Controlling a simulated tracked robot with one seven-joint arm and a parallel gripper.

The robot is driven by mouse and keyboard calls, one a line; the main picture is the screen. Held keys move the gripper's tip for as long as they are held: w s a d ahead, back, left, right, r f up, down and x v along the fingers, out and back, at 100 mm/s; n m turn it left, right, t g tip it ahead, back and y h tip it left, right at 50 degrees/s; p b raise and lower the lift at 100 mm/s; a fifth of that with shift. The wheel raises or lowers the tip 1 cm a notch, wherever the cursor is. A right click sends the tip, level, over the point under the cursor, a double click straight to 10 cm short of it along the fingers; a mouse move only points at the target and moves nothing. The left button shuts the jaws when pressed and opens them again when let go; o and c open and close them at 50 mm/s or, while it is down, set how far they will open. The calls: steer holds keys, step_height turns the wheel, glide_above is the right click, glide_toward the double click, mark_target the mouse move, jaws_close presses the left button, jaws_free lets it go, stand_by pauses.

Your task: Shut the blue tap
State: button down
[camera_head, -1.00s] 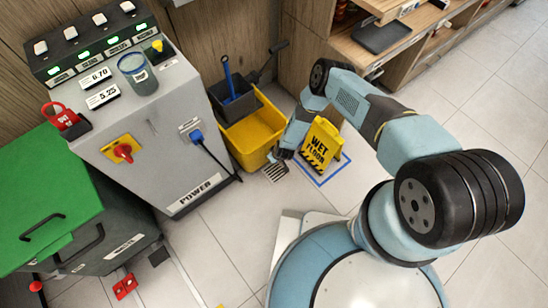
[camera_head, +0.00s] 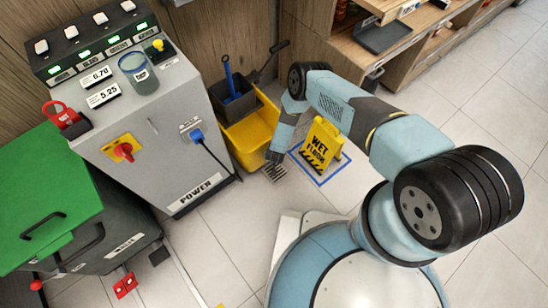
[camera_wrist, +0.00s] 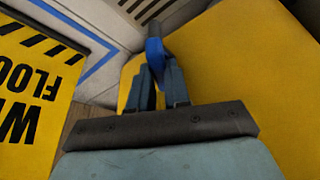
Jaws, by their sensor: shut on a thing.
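The blue tap (camera_wrist: 155,45) shows in the wrist view as a blue handle at the side of the yellow bucket (camera_wrist: 229,61). My gripper (camera_wrist: 160,80) is shut on the blue handle, with one finger on each side of it. The fingers hide part of the handle, and I cannot tell its full angle. In the head view my gripper (camera_head: 273,157) is low beside the yellow bucket (camera_head: 252,134), above the floor drain. The tap itself is hidden there.
A floor drain (camera_head: 274,173) lies just below my gripper. A yellow wet floor sign (camera_head: 321,143) stands to the right inside a blue floor outline. The grey juicer cabinet (camera_head: 160,150) is on the left. Open floor lies in front of the drain.

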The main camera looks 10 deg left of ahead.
stand_by(0.3)
steer(key=c, duration=1.1)
jaws_free()
steer(key=shift+a, duration=0.1)
steer(key=shift+s+r, duration=0.1)
steer(key=shift+r, duration=0.45)
steer(key=shift+v, duration=3.45)
steer(key=shift+s+f, duration=0.1)
